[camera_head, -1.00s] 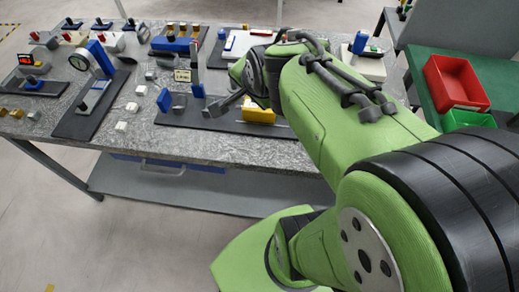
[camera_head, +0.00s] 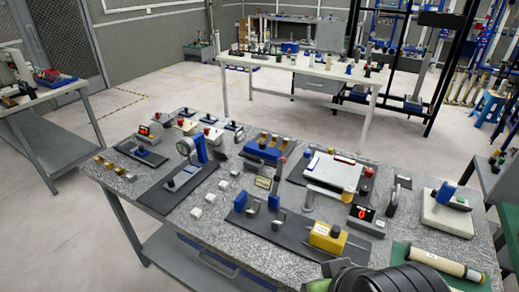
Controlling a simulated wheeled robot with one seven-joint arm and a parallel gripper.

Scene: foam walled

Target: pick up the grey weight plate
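I cannot surely make out a grey weight plate. The grey-topped table (camera_head: 230,240) carries several small grey pieces. Several pale grey blocks (camera_head: 196,212) lie on the bare tabletop left of that base. My gripper is not in view. Only black and green parts of my own arm show at the bottom right edge, over the table's near right corner.
Dial stand (camera_head: 188,148), yellow block (camera_head: 327,238), red-digit display (camera_head: 362,213), blue-and-white device (camera_head: 447,211) and pale cylinder (camera_head: 446,263) crowd the table. The tabletop's front left strip is mostly clear. Another long table (camera_head: 300,66) and a side bench (camera_head: 40,103) stand beyond open floor.

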